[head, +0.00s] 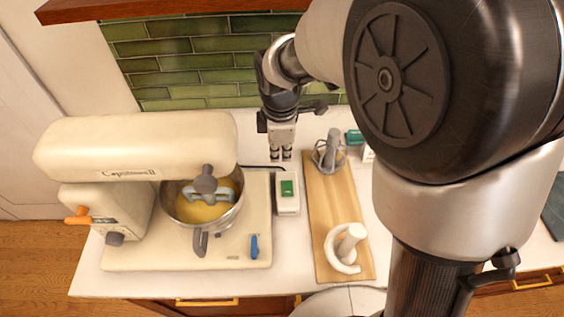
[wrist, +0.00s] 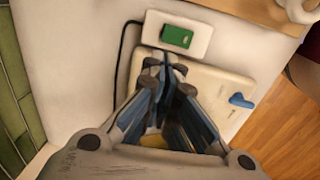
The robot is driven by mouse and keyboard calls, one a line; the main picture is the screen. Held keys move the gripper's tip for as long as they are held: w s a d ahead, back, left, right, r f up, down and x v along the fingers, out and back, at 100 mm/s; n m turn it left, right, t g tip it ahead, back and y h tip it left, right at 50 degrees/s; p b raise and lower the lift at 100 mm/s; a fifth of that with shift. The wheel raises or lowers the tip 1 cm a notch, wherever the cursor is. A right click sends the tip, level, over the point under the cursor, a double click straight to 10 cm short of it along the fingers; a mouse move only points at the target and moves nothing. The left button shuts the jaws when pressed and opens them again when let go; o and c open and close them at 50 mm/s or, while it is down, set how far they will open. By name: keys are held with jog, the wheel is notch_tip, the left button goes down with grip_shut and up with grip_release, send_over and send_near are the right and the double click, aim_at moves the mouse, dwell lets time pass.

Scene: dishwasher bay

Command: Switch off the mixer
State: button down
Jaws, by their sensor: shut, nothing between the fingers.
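The cream stand mixer (head: 135,145) stands at the left of the counter in the head view, its head lowered over a metal bowl (head: 168,200) with yellow contents. An orange lever (head: 77,215) and a grey knob (head: 115,239) are on its left side, and a blue lever (head: 254,246) is on its base. The blue lever also shows in the wrist view (wrist: 241,100). A white box with a green rocker (head: 287,188) sits right of the mixer, with a cord at its back. My gripper (head: 280,155) is shut and empty, pointing down behind the box, apart from it in the head view.
A wooden board (head: 335,205) right of the box holds a whisk attachment (head: 329,152) and a white dough hook (head: 344,247). A green-tiled wall (head: 190,65) stands behind. A small green-and-white item (head: 354,138) lies near the board's back. My arm hides much of the right side.

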jog(key=shift+w+d+r, duration=0.1)
jog(key=shift+w+r, duration=0.1)
jog(key=shift+r, duration=1.25)
jog(key=s+d+r+m+t, duration=0.2)
jog(key=s+d+r+m, duration=0.65)
jog(key=s, duration=0.25)
jog(key=s+d+m+t+b, duration=0.1)
jog(key=s+d+m, duration=0.2)
jog(key=s+m, duration=0.6)
jog(key=shift+s+d+f, duration=0.3)
jog(key=shift+s, duration=0.75)
jog(key=shift+a+m, duration=0.1)
jog(key=shift+m, duration=0.15)
